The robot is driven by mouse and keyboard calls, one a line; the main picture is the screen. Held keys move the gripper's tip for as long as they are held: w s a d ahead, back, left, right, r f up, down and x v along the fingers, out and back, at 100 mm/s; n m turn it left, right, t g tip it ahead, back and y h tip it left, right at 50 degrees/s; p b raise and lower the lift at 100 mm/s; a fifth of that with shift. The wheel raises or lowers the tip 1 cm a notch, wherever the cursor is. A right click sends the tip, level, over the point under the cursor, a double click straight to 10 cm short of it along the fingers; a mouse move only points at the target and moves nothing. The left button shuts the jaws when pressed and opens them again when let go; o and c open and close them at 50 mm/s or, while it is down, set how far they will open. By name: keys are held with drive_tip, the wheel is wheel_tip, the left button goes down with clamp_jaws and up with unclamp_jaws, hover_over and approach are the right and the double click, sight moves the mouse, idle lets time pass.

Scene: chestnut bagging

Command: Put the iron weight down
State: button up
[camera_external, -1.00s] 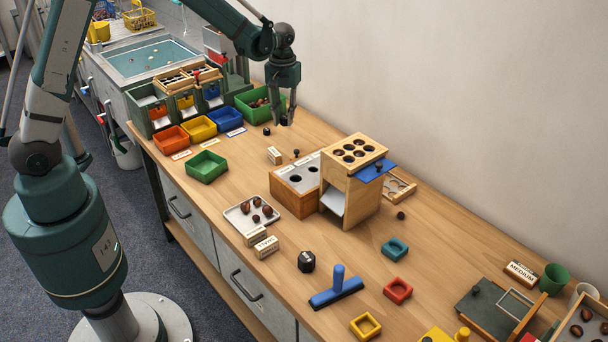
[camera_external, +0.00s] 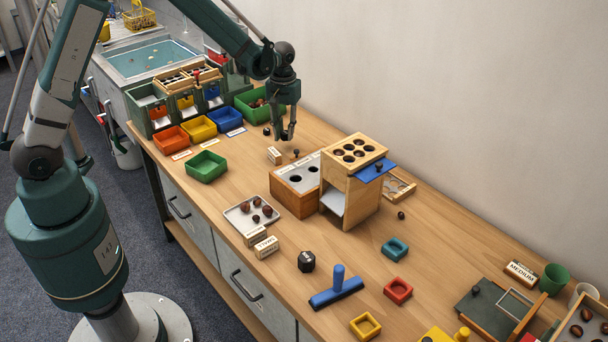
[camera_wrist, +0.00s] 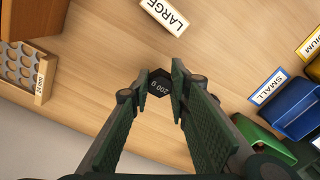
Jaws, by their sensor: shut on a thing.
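My gripper (camera_external: 286,137) is over the far part of the wooden bench, between the green bin and the wooden box with round holes. In the wrist view, my gripper (camera_wrist: 159,82) is shut on a small black hexagonal iron weight (camera_wrist: 159,87) marked 200 g, held at the fingertips. The weight is low over the wood, but I cannot tell whether it touches the bench. In the external view it is too small and dark to make out well between the fingers.
The LARGE block (camera_external: 274,155) and a small dark knob (camera_external: 296,153) stand close by. The wooden box (camera_external: 296,196) and green bin (camera_external: 243,107) flank the gripper. Another black hexagonal weight (camera_external: 306,261) stands nearer the front. Bare wood surrounds the held weight in the wrist view.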

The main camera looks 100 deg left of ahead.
sight(285, 133)
drive_tip(key=shift+f+b, duration=0.35)
drive_tip(key=shift+f, duration=1.45)
drive_tip(key=shift+f, duration=0.15)
drive_tip(key=o, duration=1)
wheel_tip(285, 133, up, 12)
drive_tip(key=shift+r+p, duration=0.2)
drive_tip(key=shift+p, duration=0.95)
drive_tip(key=shift+d, duration=0.1)
